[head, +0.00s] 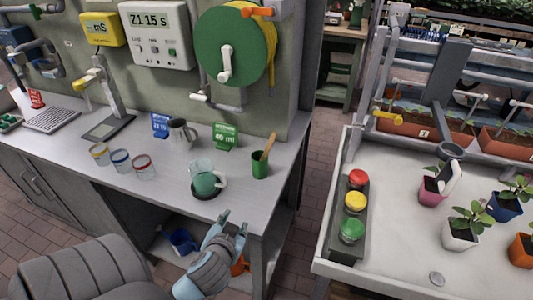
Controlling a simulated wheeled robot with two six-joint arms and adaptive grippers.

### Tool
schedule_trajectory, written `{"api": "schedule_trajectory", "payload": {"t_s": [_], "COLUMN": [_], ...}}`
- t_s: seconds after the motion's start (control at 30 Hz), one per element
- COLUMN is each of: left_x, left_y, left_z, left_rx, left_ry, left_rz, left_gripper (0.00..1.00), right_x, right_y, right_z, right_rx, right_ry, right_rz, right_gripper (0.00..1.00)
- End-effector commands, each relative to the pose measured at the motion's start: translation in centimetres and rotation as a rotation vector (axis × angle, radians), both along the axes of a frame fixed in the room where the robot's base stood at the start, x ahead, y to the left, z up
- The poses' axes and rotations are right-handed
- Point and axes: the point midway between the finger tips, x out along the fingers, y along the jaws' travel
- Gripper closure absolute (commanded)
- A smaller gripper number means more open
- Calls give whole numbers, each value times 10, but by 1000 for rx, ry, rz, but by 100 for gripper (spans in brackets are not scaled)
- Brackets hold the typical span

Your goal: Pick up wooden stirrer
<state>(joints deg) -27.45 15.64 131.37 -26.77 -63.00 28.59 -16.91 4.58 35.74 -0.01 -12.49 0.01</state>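The wooden stirrer (268,146) is a light brown stick leaning out of the top of a green cup (260,167) near the right end of the grey counter. Its lower end is hidden inside the cup. My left gripper (233,221) is at the counter's front edge, below and left of the cup in the head view. Its two fingers point up and stand apart, with nothing seen between them. It does not touch the stirrer or the cup. My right gripper is not in view.
A glass pitcher with green contents (206,181) stands on a dark round base left of the cup. A green sign (225,137) and a metal jug (182,134) are behind. Three banded jars (120,160) stand left. A white table (400,220) with potted plants is at right.

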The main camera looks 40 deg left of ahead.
Motion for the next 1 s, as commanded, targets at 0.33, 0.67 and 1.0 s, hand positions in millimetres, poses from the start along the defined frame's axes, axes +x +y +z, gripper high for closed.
{"api": "schedule_trajectory", "payload": {"t_s": [0.33,0.67,1.0], "left_x": [98,173,226], "left_y": [16,39,55], "left_z": [96,101,104], "left_rx": [216,216,216], "left_ry": [-542,-556,-556], "left_rz": [-225,-240,-240], "left_gripper": [63,63,63], "right_x": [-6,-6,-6], "right_y": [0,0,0], "right_z": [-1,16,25], "right_rx": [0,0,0], "right_ry": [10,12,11], "right_rz": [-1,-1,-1], "right_gripper": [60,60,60]}}
